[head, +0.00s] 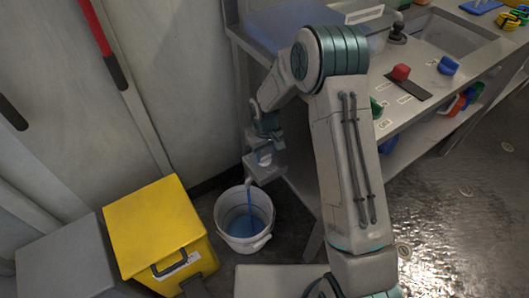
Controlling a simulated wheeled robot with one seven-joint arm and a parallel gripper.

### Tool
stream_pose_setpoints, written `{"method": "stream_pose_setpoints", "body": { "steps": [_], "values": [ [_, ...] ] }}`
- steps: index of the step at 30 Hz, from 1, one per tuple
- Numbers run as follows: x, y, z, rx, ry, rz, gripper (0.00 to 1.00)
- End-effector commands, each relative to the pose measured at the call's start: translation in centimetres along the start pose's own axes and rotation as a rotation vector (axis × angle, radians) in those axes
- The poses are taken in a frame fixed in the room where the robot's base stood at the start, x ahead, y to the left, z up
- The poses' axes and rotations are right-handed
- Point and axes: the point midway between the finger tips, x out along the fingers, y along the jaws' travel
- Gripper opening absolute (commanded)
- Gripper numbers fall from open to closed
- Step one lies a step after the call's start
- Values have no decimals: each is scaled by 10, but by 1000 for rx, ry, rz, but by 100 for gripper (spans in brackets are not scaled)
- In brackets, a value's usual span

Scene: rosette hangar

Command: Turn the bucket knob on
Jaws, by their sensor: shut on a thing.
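The white bucket (243,230) stands on the floor beside the counter, with blue water in it. A grey tap fitting (279,163) sticks out from the counter's side above the bucket. A thin blue stream (250,205) runs from its spout down into the bucket. My gripper (264,150) points down at the fitting and is shut on the bucket knob there. The knob is small and mostly hidden by the fingers, so its turn angle cannot be read.
A yellow box (155,228) and a grey box (65,262) stand left of the bucket. The counter (425,62) on the right has a sink (455,35), a red knob (401,72) and a blue knob (448,65). Clear floor lies at the far right.

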Motion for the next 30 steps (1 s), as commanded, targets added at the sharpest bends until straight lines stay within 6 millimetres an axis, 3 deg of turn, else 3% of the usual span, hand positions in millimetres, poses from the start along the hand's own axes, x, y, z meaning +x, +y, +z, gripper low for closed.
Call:
{"method": "stream_pose_setpoints", "body": {
  "steps": [1, 2, 3, 4, 12, 16, 30],
  "values": [
    [-1, 0, -1, -3, 4, 1, 23],
    [-1, 0, -1, -3, 4, 1, 51],
    [-1, 0, -1, -3, 4, 1, 62],
    [-1, 0, -1, -2, 4, 1, 67],
    [-1, 0, 0, 0, 2, 1, 67],
    [-10, 1, 0, 0, 2, 1, 67],
    [-109, 0, -1, -2, 5, 2, 67]
  ]
}}
